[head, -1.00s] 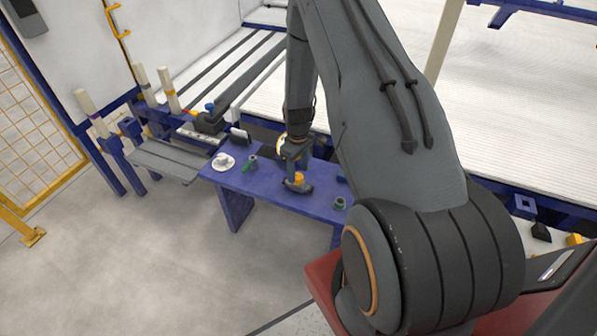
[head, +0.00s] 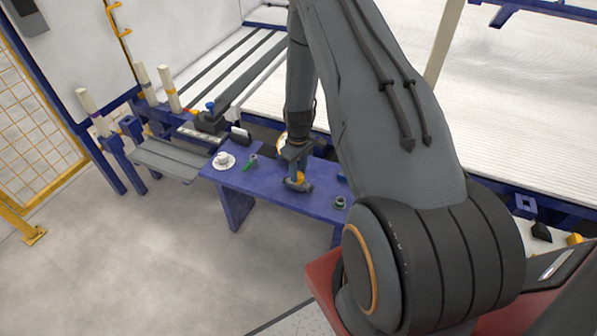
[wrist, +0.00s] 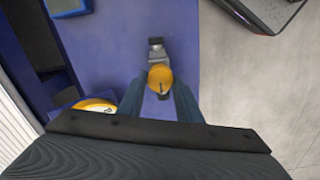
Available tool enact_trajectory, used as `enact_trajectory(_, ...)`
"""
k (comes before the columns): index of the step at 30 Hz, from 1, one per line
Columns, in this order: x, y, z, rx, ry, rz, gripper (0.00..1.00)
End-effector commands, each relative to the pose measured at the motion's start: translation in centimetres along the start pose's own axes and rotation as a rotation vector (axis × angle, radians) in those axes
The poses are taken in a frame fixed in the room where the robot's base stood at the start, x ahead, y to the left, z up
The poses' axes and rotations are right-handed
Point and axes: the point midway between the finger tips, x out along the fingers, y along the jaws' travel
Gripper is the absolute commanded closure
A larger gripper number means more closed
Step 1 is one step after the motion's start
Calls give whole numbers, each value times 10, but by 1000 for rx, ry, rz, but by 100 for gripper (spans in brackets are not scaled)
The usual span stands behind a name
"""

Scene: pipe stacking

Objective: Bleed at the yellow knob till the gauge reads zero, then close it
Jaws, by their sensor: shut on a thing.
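The yellow knob (wrist: 160,78) sits on a small grey fitting on the blue table. In the wrist view it lies between the two fingers of my gripper (wrist: 161,88), which is shut on it. In the head view my gripper (head: 297,170) is down over the yellow knob (head: 300,177) and hides part of it. The gauge (wrist: 97,105) shows a yellow rim and part of a white face at the left of the wrist view. Its reading cannot be made out. In the head view the gauge (head: 281,146) is mostly behind my arm.
On the blue table (head: 240,183) stand a white cup on a saucer (head: 223,160), a small green-handled part (head: 251,163) and a green ring-shaped part (head: 340,202). A dark device (wrist: 262,12) lies at the upper right of the wrist view. The floor left of the table is clear.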

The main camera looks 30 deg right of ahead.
Motion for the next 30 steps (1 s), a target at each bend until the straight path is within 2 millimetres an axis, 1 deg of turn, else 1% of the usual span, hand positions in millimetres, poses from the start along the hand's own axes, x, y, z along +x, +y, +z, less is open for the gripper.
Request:
enact_trajectory(8, 0, 2, -1, 143, 3, 2, 91)
enact_trajectory(30, 0, 1, -2, 833, 4, 1, 91)
